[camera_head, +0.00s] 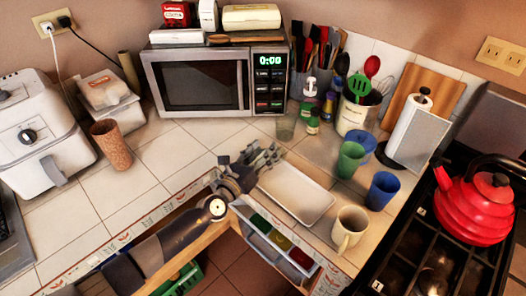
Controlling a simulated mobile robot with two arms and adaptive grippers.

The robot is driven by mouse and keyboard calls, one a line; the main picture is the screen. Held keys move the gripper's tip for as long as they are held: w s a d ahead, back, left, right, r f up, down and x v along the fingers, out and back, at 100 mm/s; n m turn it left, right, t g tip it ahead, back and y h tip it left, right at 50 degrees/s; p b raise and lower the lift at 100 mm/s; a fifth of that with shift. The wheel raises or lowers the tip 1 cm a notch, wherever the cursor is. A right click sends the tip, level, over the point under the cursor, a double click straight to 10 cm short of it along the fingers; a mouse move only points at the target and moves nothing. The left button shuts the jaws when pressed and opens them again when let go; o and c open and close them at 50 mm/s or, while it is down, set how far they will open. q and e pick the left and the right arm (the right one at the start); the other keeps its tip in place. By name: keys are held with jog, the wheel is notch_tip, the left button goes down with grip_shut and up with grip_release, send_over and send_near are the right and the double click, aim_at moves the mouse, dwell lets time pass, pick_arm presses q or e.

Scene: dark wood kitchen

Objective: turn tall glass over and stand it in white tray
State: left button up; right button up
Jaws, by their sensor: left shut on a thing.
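The tall glass (286,127) is clear and faintly greenish. It shows just beyond the fingertips of my left gripper (272,155), in front of the microwave's right end. My left gripper is shut on it, though the contact is hard to make out. The white tray (298,196) is a shallow rectangle on the counter, just right of and below my left gripper. Its inside looks empty. My right gripper is not in view.
A green cup (349,160), blue cups (382,191) and a beige mug (349,229) stand right of the tray. Small bottles (313,122) stand behind. A microwave (200,82) is at the back. A brown cup (111,145) stands left.

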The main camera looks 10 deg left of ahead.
pick_arm(q)
jog(key=shift+r, duration=0.1)
jog(key=o, duration=1.4)
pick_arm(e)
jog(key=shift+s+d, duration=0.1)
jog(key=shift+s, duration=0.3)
